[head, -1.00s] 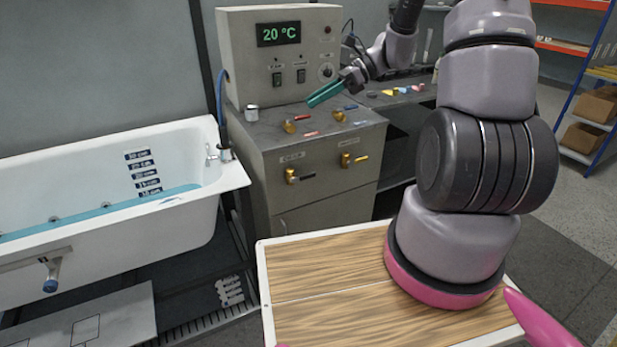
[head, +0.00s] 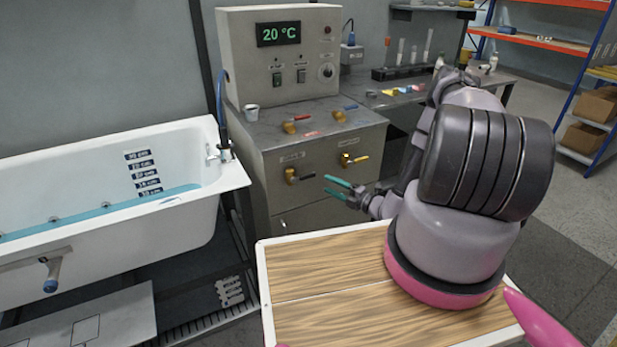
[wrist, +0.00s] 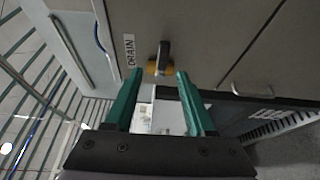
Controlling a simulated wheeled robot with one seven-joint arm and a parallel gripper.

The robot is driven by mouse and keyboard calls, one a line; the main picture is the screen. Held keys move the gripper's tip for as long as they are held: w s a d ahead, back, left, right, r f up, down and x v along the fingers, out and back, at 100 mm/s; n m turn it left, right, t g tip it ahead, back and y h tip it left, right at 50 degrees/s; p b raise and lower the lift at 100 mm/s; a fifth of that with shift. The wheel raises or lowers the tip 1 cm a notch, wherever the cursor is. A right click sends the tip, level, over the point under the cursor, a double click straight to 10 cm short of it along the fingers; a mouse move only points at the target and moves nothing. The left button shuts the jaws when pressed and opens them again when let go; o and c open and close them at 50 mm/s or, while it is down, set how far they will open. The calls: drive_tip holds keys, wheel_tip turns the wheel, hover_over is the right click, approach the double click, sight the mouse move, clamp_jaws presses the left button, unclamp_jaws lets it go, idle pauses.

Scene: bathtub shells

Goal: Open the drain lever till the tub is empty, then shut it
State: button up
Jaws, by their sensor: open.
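The white tub (head: 195,215) stands at left in the head view, with blue-teal water (head: 120,209) low inside it. In the wrist view the drain lever (wrist: 162,55), a brass valve with a dark handle, sits beside a label reading DRAIN. In the head view it appears to be the left brass lever (head: 291,174) on the cabinet front; its label is too small to read. My gripper (head: 334,187) is open and empty, in front of the cabinet, below and right of that lever. In the wrist view the lever shows just beyond the teal fingertips (wrist: 159,75), apart from them.
The display (head: 278,34) reads 20 °C. A wooden board (head: 325,270) lies nearest me.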

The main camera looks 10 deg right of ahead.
sight(310, 177)
drive_tip(key=x, duration=1)
drive_tip(key=shift+w+a+f, duration=0.2)
drive_tip(key=shift+w+f, duration=0.05)
clamp_jaws()
idle(1.1)
